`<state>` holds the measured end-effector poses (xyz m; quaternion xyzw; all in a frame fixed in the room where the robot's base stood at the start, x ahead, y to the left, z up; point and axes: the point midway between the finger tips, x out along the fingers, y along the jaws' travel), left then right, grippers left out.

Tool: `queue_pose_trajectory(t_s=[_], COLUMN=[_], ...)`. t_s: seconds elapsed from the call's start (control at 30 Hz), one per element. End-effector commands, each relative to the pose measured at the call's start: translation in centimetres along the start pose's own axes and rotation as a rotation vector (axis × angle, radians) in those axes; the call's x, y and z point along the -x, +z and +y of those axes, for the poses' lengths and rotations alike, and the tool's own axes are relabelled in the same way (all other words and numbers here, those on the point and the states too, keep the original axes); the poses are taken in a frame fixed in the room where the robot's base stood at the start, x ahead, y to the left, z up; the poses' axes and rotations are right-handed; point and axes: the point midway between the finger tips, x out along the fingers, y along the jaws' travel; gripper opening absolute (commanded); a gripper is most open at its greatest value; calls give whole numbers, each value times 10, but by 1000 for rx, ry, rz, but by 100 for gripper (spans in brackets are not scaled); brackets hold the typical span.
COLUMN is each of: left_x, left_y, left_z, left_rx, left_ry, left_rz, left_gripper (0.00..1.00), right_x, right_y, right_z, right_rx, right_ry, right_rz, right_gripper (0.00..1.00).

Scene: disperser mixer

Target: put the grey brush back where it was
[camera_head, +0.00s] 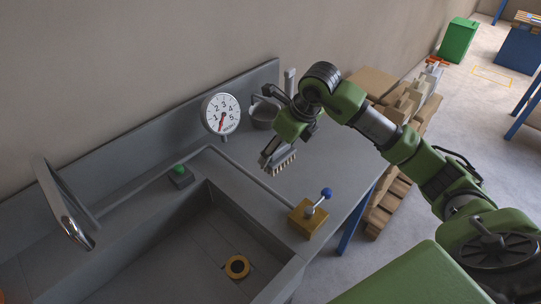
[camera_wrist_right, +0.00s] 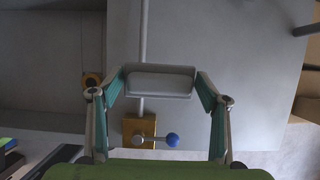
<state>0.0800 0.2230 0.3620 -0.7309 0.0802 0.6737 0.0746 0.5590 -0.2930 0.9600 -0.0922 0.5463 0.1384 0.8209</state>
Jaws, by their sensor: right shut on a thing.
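The grey brush (camera_head: 280,161) hangs bristles down above the grey counter, between the sink and the counter's right end. My right gripper (camera_head: 269,142) is shut on its grey upper part. In the right wrist view the brush's grey back (camera_wrist_right: 158,81) spans between the fingertips of my right gripper (camera_wrist_right: 160,84). The bristles are hidden in that view. Whether the bristles touch the counter I cannot tell. My left gripper is not in view.
A grey cup-like holder (camera_head: 263,114) and a dial gauge (camera_head: 221,113) are at the back panel. A brass valve block (camera_head: 307,219) with a blue-knobbed lever stands in front. The sink (camera_head: 213,240) and tap (camera_head: 68,210) lie left. A green button (camera_head: 180,171) is behind the sink.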

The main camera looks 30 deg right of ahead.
Motion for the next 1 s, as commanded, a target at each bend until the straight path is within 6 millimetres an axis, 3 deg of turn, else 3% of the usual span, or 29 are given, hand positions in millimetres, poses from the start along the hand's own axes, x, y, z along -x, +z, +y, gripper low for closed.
queue_pose_trajectory(t_s=[0.1,0.33,0.57,0.8,1.0], left_x=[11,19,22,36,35], left_y=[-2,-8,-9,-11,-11], left_z=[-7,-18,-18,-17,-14], left_rx=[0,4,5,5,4], left_ry=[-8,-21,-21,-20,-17], left_rz=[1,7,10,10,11], left_gripper=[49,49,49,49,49], right_x=[-20,-68,-86,-113,-116], right_y=[17,27,31,20,19], right_z=[-12,-28,-34,-34,-35], right_rx=[-3,-2,0,0,1], right_ry=[4,1,1,1,-1], right_rz=[4,1,0,1,-1], right_gripper=[52,52,52,52,52])
